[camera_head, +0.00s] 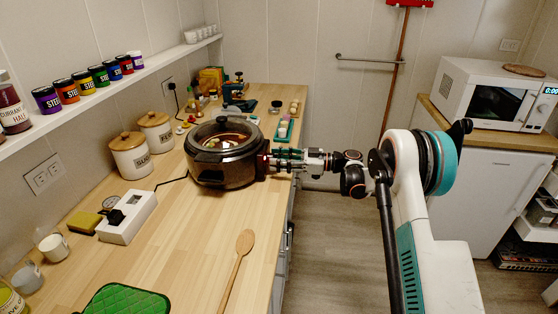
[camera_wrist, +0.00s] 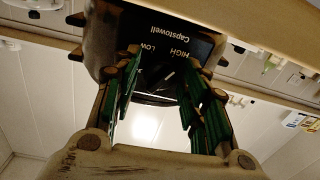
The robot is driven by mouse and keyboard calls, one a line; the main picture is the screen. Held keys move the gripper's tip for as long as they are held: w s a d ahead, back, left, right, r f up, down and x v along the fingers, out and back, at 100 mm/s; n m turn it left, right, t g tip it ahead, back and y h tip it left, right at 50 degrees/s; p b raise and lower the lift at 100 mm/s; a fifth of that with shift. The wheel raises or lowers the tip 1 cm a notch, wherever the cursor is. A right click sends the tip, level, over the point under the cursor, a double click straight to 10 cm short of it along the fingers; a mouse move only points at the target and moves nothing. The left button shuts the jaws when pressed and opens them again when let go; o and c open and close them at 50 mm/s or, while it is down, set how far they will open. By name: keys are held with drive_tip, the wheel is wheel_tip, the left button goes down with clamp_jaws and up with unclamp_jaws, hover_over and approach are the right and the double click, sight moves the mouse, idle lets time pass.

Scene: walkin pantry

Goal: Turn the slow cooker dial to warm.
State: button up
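The slow cooker (camera_head: 222,165) is a dark round pot with a glass lid, standing on the wooden counter. In the wrist view its dark front panel (camera_wrist: 180,42) appears upside down, with HIGH, LOW and Capstowell readable; no WARM label is visible. The dark dial (camera_wrist: 155,88) sits between my finger pads, with a pale line on it slanting up and right in the picture. My gripper (camera_wrist: 162,75) reaches the panel with its green-padded fingers apart, one on each side of the dial. Whether they touch it is unclear. It also shows at the cooker's right side in the head view (camera_head: 272,161).
A wooden spoon (camera_head: 238,262) and a green pot holder (camera_head: 127,300) lie on the near counter. Small jars and boxes crowd the far counter. The floor right of the counter is clear.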

drive_tip(key=c, duration=0.5)
drive_tip(key=shift+n, duration=0.3)
